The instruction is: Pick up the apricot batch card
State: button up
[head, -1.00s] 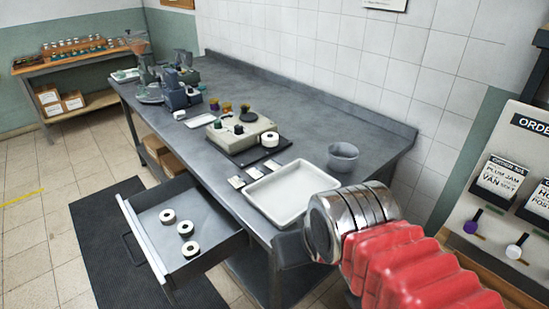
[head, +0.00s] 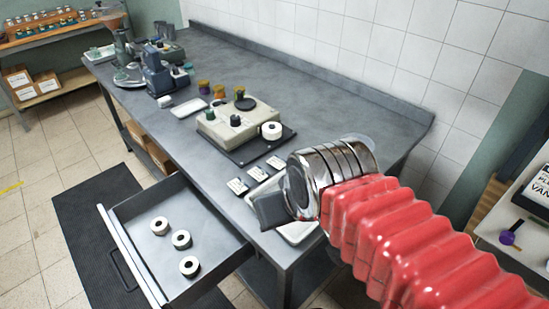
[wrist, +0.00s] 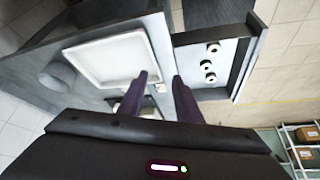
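Three small cards with white and dark parts lie in a row on the steel bench, a near one (head: 237,186), a middle one (head: 257,173) and a far one (head: 275,162). Their print is too small to read, so I cannot tell which is the apricot batch card. My gripper (wrist: 159,76) shows two dark purple fingers, apart, with nothing held between them. It is above the bench front, beside the white tray (wrist: 108,60). In the wrist view the cards are partly hidden behind the fingers. In the head view my arm hides most of the tray.
The open drawer (head: 215,246) holds three label rolls (head: 181,239) and juts out from the bench front. A beige device (head: 235,122) with knobs and a white roll stands behind the cards. A grey bowl (wrist: 54,81) stands beyond the tray. The bench's back right is clear.

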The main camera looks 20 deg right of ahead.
jog(key=shift+w, duration=0.15)
jog(key=shift+o, duration=0.5)
jog(key=o, duration=0.3)
jog(key=shift+w+r, duration=0.25)
jog(key=shift+w, duration=0.05)
jog(key=o, duration=0.3)
jog(key=shift+n+g, duration=0.6)
jog(key=shift+g, duration=0.1)
jog(key=w+r, duration=0.1)
jog(key=w, duration=0.1)
jog(key=w+d+r, duration=0.1)
jog(key=w, duration=0.2)
jog(key=w+r, duration=0.1)
jog(key=w, duration=0.2)
jog(key=shift+w+d+r, duration=0.1)
jog(key=shift+d+r, duration=0.25)
jog(key=w+d+f+n+g, duration=0.1)
jog(key=w+d+f, duration=0.2)
jog(key=w, duration=0.5)
jog(key=w+d+f+n+g, duration=0.1)
jog(key=w+d+f, duration=0.2)
jog(key=w, duration=0.6)
jog(key=w+d+f+n+g, duration=0.2)
jog(key=w+d, duration=0.3)
jog(key=w, duration=0.4)
jog(key=shift+d+f, duration=0.15)
jog(key=shift+f, duration=0.45)
